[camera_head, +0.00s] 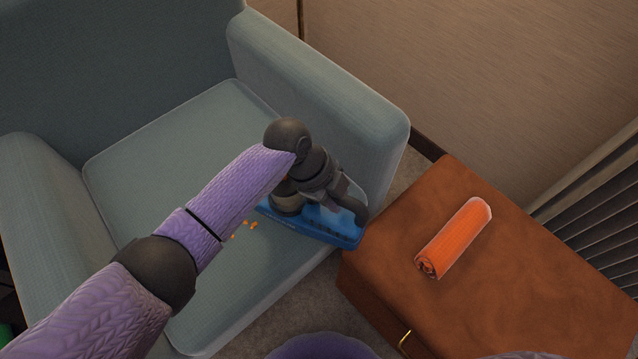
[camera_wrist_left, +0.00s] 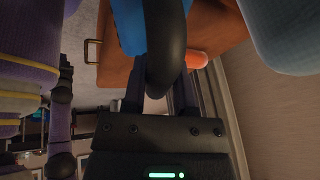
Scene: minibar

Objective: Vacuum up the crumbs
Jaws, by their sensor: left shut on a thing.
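A blue handheld vacuum (camera_head: 310,222) is over the front right part of the armchair's seat, beside the right armrest. Orange crumbs (camera_head: 252,225) lie on the seat cushion just left of the vacuum; some may be hidden under it or my arm. My left gripper (camera_head: 347,200) is shut on the vacuum's dark handle. In the left wrist view the dark curved handle (camera_wrist_left: 167,50) passes between the fingers of my left gripper (camera_wrist_left: 160,92), with the blue body beyond. I cannot tell whether the vacuum touches the cushion.
The blue-grey armchair (camera_head: 165,135) has raised armrests on both sides. A brown leather-like cabinet (camera_head: 400,250) with a brass handle stands at the right, with a rolled orange towel (camera_head: 455,238) on top. A wall is behind; carpet shows between chair and cabinet.

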